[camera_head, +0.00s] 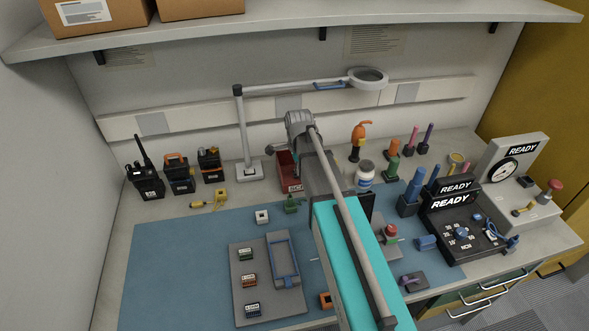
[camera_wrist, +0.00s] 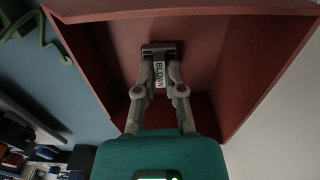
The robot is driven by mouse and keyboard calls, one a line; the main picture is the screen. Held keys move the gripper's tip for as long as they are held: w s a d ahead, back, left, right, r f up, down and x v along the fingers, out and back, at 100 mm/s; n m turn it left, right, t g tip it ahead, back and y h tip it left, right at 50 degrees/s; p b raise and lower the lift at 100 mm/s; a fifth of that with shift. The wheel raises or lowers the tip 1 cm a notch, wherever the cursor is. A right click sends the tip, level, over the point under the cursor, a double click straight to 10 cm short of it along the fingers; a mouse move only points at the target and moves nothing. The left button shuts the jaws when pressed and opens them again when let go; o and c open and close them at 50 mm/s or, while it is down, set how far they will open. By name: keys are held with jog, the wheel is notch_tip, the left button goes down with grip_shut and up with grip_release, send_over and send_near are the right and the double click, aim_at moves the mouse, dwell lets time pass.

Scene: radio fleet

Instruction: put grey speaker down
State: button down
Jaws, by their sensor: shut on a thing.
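The grey speaker (camera_wrist: 160,48) shows in the wrist view as a small dark grey piece with a white label reading "BLOWN". My gripper (camera_wrist: 160,82) is shut on it, one finger on each side of the label. Both are over or inside a red bin (camera_wrist: 238,70), whose walls surround them in the wrist view. I cannot tell whether the speaker touches the bin's floor. In the head view the red bin (camera_head: 285,172), with a partly visible label, stands at the back of the bench; my arm hides the speaker and fingertips there.
Several radios (camera_head: 179,173) stand left of the bin, beside a lamp post (camera_head: 242,130). A white-lidded jar (camera_head: 365,174) stands to the right. A blue mat (camera_head: 180,260) bears a grey tray (camera_head: 245,295) with small modules. The mat's left part is clear.

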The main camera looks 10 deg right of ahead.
jog(key=shift+f, duration=0.3)
jog(key=c, duration=0.7)
grip_release()
jog(key=shift+c, duration=0.2)
jog(key=shift+r, duration=0.2)
notch_tip(320, 180, up, 13)
jog(key=p, duration=1.3)
